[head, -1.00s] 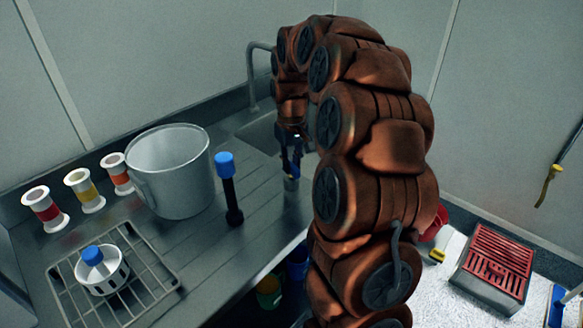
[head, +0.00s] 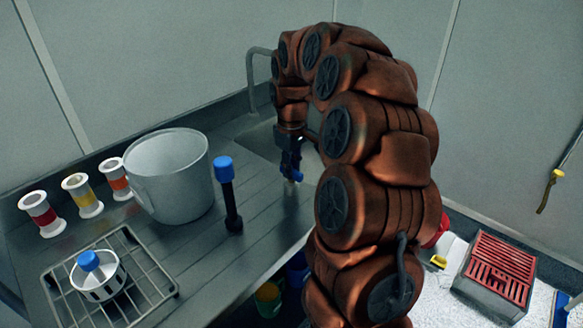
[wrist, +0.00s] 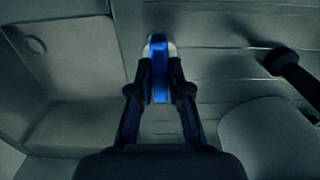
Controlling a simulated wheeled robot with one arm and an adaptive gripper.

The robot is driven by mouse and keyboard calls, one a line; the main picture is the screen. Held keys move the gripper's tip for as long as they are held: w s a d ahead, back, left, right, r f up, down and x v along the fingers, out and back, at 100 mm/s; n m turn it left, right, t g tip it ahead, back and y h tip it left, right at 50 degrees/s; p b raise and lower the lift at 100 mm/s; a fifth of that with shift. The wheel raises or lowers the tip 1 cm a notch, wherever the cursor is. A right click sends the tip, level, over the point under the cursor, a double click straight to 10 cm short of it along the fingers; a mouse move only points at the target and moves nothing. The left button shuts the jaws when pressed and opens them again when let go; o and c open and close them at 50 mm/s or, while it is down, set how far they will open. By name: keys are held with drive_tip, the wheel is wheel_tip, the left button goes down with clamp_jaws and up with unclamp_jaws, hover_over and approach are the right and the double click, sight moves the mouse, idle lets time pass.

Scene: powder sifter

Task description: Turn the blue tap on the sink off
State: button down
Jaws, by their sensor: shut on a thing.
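The blue tap handle (wrist: 159,68) shows in the wrist view as an upright blue strip, with a pale round base partly visible behind its top. My gripper (wrist: 160,72) has its two dark fingers closed on the strip from either side. In the head view my gripper (head: 291,163) points down at the sink's near edge, and the blue handle is mostly covered by the fingers. The grey sink basin (head: 258,138) lies behind the gripper, with its curved grey spout (head: 250,75) at the back. It also fills the left of the wrist view (wrist: 65,70). Whether water runs cannot be told.
A black post with a blue cap (head: 224,168) stands on the counter left of my gripper, beside a large grey pot (head: 175,185). A wire rack (head: 150,290) holds a blue-knobbed white container (head: 97,276). Several coloured spools stand by the wall.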

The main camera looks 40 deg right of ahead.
drive_tip(key=c, duration=1.1)
unclamp_jaws()
wheel_tip(320, 180, up, 12)
idle(0.3)
